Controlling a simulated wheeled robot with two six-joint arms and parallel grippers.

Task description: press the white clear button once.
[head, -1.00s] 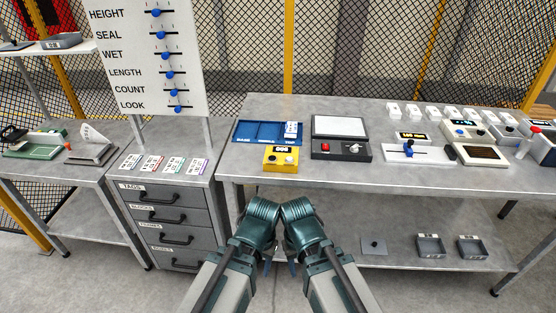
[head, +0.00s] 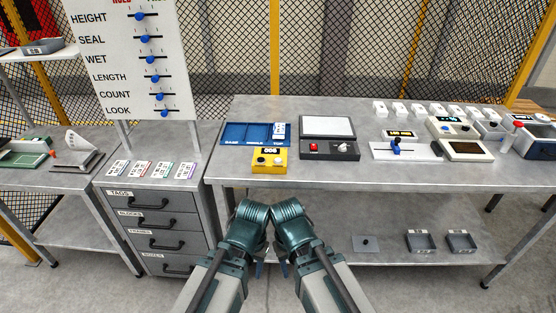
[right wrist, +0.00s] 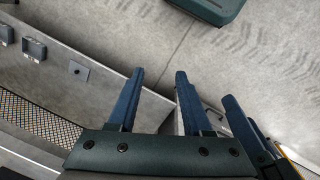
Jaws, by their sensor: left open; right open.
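A yellow counter box (head: 269,167) with a small dark display sits at the front edge of the bench, left of centre. On its top are a dark button (head: 261,160) and a white button (head: 278,161). The display digits are too small to read surely. My left gripper (head: 259,270) points down in front of the bench, below and apart from the box; its fingers are mostly hidden by the arm. My right gripper (head: 283,270) hangs close beside it. In the right wrist view its blue fingers (right wrist: 160,95) are apart and empty, above the floor.
The metal bench (head: 330,180) has a blue tray (head: 240,134) behind the box and a dark unit (head: 330,149) with a red button to its right. A drawer cabinet (head: 155,215) stands left, below a slider board (head: 130,60). Open floor lies in front.

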